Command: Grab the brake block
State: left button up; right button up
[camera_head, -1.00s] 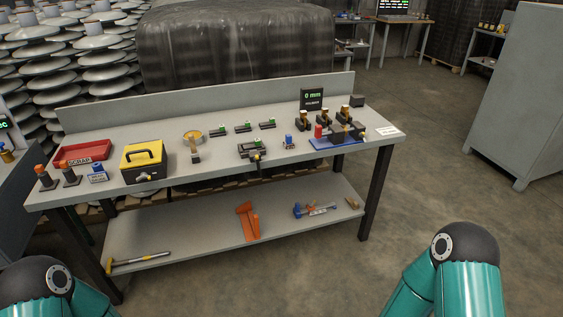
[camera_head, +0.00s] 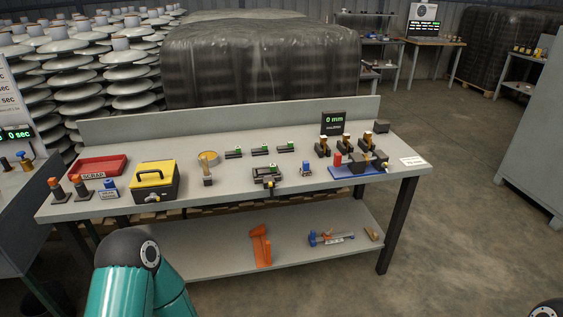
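I cannot tell for sure which item is the brake block. Candidates are a small dark block (camera_head: 381,127) at the back right of the workbench (camera_head: 225,190), and a small tan block (camera_head: 372,233) at the right of the lower shelf. Dark pieces (camera_head: 358,161) sit on a blue base (camera_head: 343,173) near the bench's right front, beside a red cylinder. Neither of my grippers shows. Only my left arm's elbow in front of the bench's left side and a bit of my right arm at the bottom right corner are in view.
The bench also carries a red scrap tray (camera_head: 98,166), a yellow toolbox (camera_head: 155,182), a display reading 0 mm (camera_head: 333,123) and several small fixtures. An orange tool (camera_head: 260,246) lies on the lower shelf. Open floor (camera_head: 460,220) lies right of the bench; a grey cabinet (camera_head: 535,140) stands farther right.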

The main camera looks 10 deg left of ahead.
aim_at(272, 171)
jog(key=u, duration=0.2)
jog(key=i, duration=1.3)
jog(key=u, duration=0.9)
jog(key=i, duration=0.25)
jog(key=u, duration=0.1)
jog(key=k, duration=0.9)
jog(key=u, duration=0.15)
jog(key=i, duration=0.95)
jog(key=z, duration=0.05)
